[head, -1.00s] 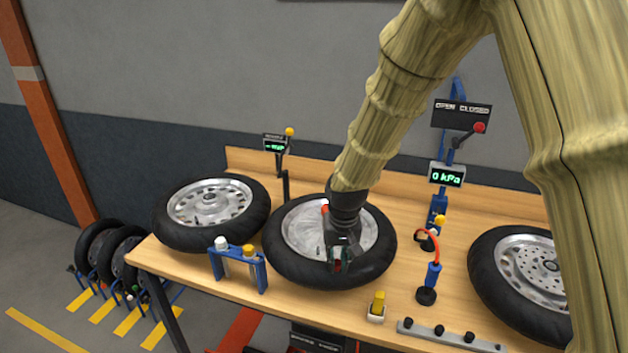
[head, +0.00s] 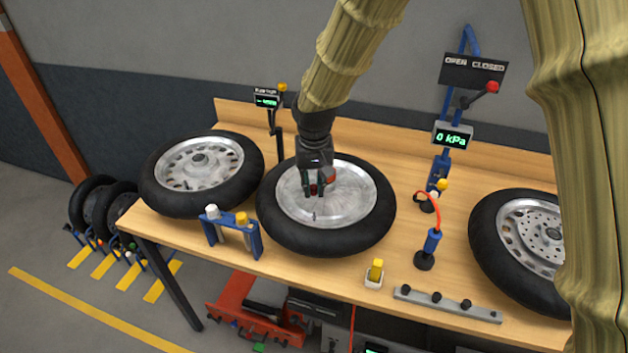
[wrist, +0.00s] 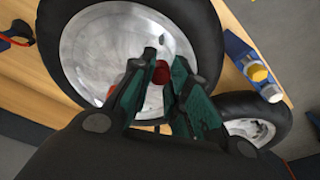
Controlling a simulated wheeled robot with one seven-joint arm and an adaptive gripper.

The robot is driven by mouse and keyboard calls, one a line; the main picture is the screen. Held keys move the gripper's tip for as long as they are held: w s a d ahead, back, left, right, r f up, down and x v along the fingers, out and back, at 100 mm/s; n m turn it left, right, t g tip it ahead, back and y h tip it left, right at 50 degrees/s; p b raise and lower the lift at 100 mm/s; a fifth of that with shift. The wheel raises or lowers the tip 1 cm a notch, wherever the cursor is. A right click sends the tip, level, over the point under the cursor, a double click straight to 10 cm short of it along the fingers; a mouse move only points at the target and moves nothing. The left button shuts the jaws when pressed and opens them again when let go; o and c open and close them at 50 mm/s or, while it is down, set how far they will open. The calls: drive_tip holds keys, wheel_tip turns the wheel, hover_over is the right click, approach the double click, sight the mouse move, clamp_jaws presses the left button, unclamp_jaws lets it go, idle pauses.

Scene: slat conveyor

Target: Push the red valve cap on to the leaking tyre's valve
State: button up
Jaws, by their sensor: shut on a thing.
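My gripper (head: 314,190) is shut on the red valve cap (wrist: 161,73), which shows between the fingertips (wrist: 165,62) in the wrist view. In the head view the gripper points down over the far-left part of the middle tyre's silver wheel (head: 345,200). A small upright stem (head: 314,216), which looks like a valve, stands on that wheel just nearer than the fingertips. The cap appears apart from the stem. The black middle tyre (head: 325,243) lies flat on the bench. The pictures do not show which tyre leaks.
Other tyres lie left (head: 160,200) and right (head: 495,250) on the wooden bench (head: 320,272). A blue stand (head: 255,243) with white and yellow knobs is at the front. A 0 kPa display (head: 452,138), a red-hosed blue tool (head: 431,242) and a grey bar (head: 450,304) stand right.

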drive_tip(key=b, duration=0.3)
hover_over(314, 213)
drive_tip(key=shift+s+f, duration=0.2)
drive_tip(key=shift+f, duration=2.9)
drive_tip(key=shift+p, duration=0.5)
drive_tip(key=shift+w+f+b, duration=0.1)
drive_tip(key=shift+f+b, duration=0.3)
drive_tip(key=shift+f, duration=0.4)
drive_tip(key=o, duration=0.7)
drive_tip(key=shift+o, duration=0.2)
drive_tip(key=shift+r+p, duration=3.35)
drive_tip(key=shift+r, duration=2.2)
